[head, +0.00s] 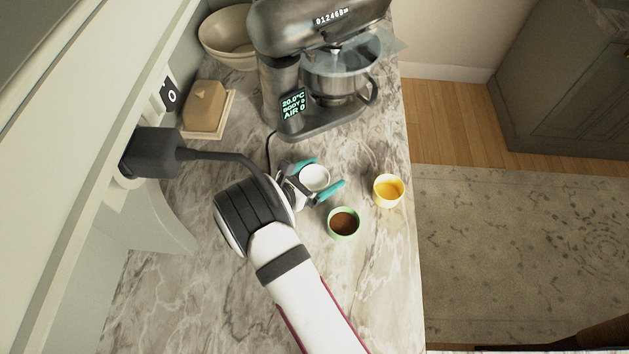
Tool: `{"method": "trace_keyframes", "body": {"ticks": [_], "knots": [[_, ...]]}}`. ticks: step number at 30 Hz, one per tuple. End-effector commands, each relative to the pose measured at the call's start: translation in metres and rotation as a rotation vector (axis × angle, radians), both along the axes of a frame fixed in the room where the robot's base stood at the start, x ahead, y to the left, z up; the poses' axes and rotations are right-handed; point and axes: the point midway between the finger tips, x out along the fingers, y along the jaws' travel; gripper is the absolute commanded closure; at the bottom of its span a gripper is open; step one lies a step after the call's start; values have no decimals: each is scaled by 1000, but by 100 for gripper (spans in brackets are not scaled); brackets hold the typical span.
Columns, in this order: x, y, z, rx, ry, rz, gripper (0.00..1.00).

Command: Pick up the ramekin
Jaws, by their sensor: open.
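A small white round dish, which looks like the ramekin (314,179), stands on the marble counter in the head view. My gripper (329,170) has teal fingertips and is open, with one finger on the upper side of the dish and the other on its lower right. The dish lies between the spread fingers. I cannot tell whether either finger touches it. The near side of the dish is partly hidden by my gripper.
A green cup with brown contents (343,224) stands close below my gripper. A pale cup with yellow contents (388,191) is to the right, near the counter edge (412,230). A dark stand mixer (290,100) stands behind. A butter dish (205,108) and bowl (226,40) are far left.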

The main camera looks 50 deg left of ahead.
Motion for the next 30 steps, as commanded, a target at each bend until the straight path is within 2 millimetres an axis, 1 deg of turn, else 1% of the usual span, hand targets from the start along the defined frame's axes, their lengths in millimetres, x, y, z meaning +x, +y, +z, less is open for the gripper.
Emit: {"method": "trace_keyframes", "body": {"ticks": [2, 7, 8, 9, 11, 12, 14, 18, 20, 21, 27, 30], "knots": [[5, 0, -2, -1, 0, 0, 0], [5, 0, -2, -1, 1, 1, 0], [4, 0, -2, -1, 1, 0, 4], [4, 0, -2, -1, 1, 0, 11], [4, 0, -2, -1, 1, 0, 22], [4, 0, -2, -1, 1, 0, 29], [4, 0, -2, -1, 1, 0, 40], [4, 0, -2, 0, 1, 0, 65], [4, 0, -2, 0, 1, 0, 76], [4, 0, -2, 0, 0, 0, 79], [4, 0, -1, 0, 0, 0, 79], [4, 1, 5, 2, 0, 0, 79]]}}
